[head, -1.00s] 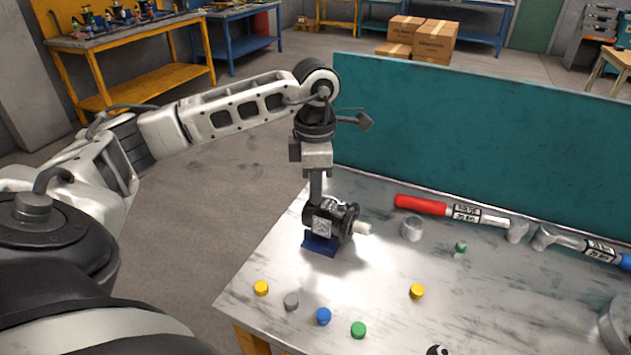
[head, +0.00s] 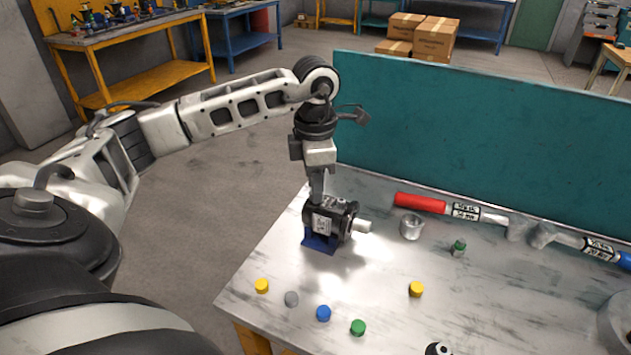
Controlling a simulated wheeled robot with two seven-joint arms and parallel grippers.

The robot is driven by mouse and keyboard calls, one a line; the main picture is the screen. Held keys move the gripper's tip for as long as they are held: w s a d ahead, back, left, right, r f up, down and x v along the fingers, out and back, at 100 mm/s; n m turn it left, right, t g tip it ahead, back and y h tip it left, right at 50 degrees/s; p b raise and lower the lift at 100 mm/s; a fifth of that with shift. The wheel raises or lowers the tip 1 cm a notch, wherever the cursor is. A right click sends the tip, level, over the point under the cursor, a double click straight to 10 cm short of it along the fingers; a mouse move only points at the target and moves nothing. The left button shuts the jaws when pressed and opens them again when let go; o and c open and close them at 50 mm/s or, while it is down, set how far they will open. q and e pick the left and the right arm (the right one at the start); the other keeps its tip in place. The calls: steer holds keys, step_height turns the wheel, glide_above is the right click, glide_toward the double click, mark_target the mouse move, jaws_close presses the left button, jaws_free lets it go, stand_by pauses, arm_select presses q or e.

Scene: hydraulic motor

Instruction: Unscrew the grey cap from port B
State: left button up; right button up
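The black hydraulic motor (head: 328,219) sits on a blue base (head: 320,244) near the left side of the metal workbench, its light shaft pointing right. My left gripper (head: 317,192) points straight down at the top of the motor. Its fingertips meet the motor's upper rear side, and I cannot tell whether they are open or shut. No cap shows between the fingers, and the port labels are too small to read. A grey cap (head: 291,298) lies on the bench front left of the motor. My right gripper is not in view.
Yellow (head: 261,286), blue (head: 323,313), green (head: 358,327) and another yellow cap (head: 416,289) lie along the front. A metal cup (head: 411,227), a small green-topped part (head: 458,248) and a red-handled tool (head: 421,204) lie to the right. A teal panel (head: 480,140) closes the back.

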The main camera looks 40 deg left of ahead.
arm_select(q)
steer(key=m, duration=0.5)
steer(key=shift+f+m+b, duration=0.1)
steer(key=shift+m+b, duration=0.2)
steer(key=shift+b, duration=0.1)
steer(key=m, duration=0.3)
jaws_close()
steer(key=n, duration=0.4)
steer(key=shift+n+p, duration=0.3)
steer(key=shift+n, duration=0.5)
